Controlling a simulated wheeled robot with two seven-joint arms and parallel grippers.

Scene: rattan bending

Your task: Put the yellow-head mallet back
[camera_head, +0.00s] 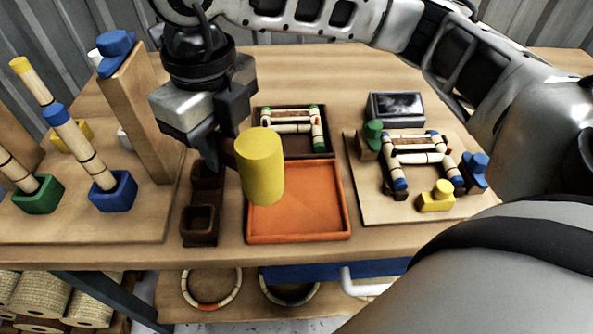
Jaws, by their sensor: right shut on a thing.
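The yellow-head mallet (260,168) shows as a large yellow cylinder, its head, above the left part of the orange tray. My right gripper (228,150) reaches in across the top and is shut on the mallet's handle, just left of the head. Most of the handle is hidden by the gripper. A dark brown holder (199,223) with square sockets stands on the table left of the orange tray, below and beside the gripper. Its front socket looks empty; the rear part is partly hidden by the gripper. My left gripper is not in view.
The orange tray (335,232) looks empty. Behind it a dark tray (328,154) holds a rattan frame. At right a board (385,213) carries another rattan frame with coloured blocks. At left a board (80,232) holds upright rattan poles and a wooden post.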

